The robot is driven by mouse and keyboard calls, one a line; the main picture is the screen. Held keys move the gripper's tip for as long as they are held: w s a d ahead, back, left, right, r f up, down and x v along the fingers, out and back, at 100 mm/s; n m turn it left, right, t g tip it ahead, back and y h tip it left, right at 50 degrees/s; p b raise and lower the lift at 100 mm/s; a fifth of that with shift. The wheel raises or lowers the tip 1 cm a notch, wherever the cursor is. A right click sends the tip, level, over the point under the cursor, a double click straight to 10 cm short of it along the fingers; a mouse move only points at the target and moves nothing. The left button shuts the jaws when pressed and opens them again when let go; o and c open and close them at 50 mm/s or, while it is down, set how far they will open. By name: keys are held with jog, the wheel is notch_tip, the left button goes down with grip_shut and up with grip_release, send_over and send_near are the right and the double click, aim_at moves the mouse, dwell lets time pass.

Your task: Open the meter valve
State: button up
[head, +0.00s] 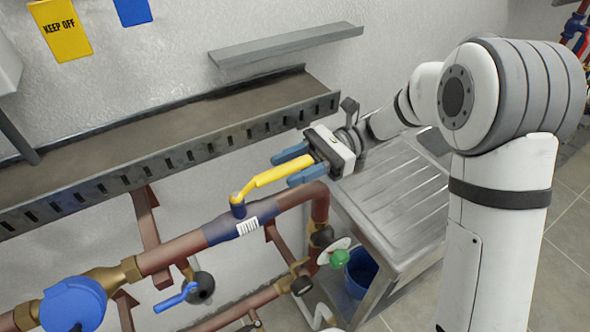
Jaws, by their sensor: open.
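A valve with a long yellow lever (266,178) sits on a blue body (232,228) in the upper red-brown pipe, with a white barcode label on it. The lever runs up and right from its pivot, roughly in line with the pipe. My gripper (282,170) is at the lever's outer end. Its two blue fingers are apart, one on each side of the lever. I cannot tell whether either finger touches it. A round blue meter (74,304) is on the same pipe at the lower left.
A second valve with a blue lever (176,298) hangs below the pipe. A green knob (339,258) is near a metal drainboard (395,190) at the right. A slotted metal tray (150,145) runs along the wall behind. A blue bucket (361,272) stands under the drainboard.

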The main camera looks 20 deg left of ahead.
jog(key=b+v, duration=0.1)
jog(key=v, duration=0.5)
jog(key=shift+w+d, duration=0.25)
jog(key=shift+w+d+r+t, duration=0.2)
jog(key=shift+d+r+t, duration=0.15)
jog(key=shift+d+t, duration=0.05)
jog(key=s+d+f+n+t+h, duration=0.1)
jog(key=d+t, duration=0.4)
jog(key=d, duration=0.5)
jog(key=s+d+f+n+t+h, duration=0.1)
jog(key=s+d+n+t+h, duration=0.2)
jog(key=d, duration=0.7)
jog(key=s+d+f+n+t+h, duration=0.1)
jog(key=s+d+t+h, duration=0.3)
jog(key=d+t, duration=0.5)
jog(key=shift+s+d+n+h, duration=0.35)
jog(key=shift+d+n+h, duration=0.1)
jog(key=shift+n+h, duration=0.5)
jog(key=shift+f, duration=0.15)
jog(key=shift+c, duration=1)
